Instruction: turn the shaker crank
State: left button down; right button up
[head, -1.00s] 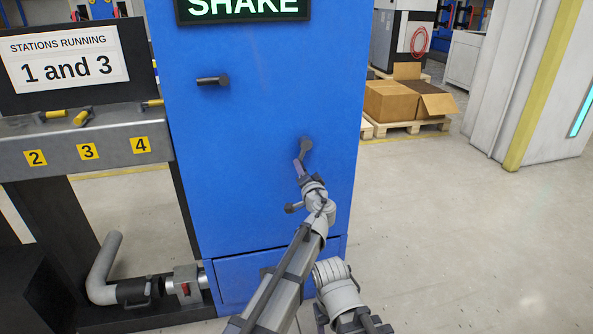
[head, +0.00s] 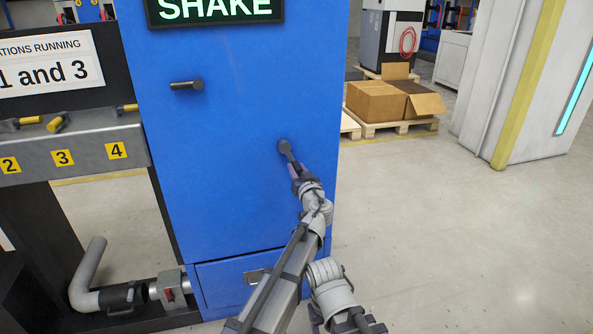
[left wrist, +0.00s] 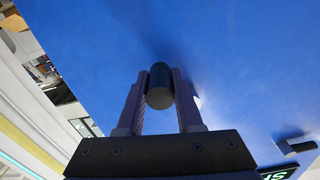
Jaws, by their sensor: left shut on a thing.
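The shaker is a tall blue cabinet (head: 220,190) with a lit SHAKE sign (head: 215,8) at its top. The dark crank (head: 285,149) is on its front face, right of the middle. Its arm points down and to the right from the hub. My left gripper (head: 298,172) is at the lower end of the crank. In the left wrist view the dark round crank handle (left wrist: 160,88) sits between the two fingers, and the gripper is shut on it. The fingers partly cover the handle in the head view. My right gripper is not in view.
A dark peg (head: 187,85) sticks out of the cabinet's upper left. A low drawer (head: 225,280) is below. A numbered station rail (head: 80,150) and grey pipe (head: 88,270) stand left. Cardboard boxes (head: 376,103) lie on a pallet behind. The floor at right is clear.

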pick_arm(q)
jog(key=shift+d+r+n, duration=0.15)
jog(key=shift+d+n, duration=0.1)
jog(key=shift+n, duration=0.15)
jog(key=shift+w, duration=0.1)
jog(key=c, duration=0.6)
grip_release()
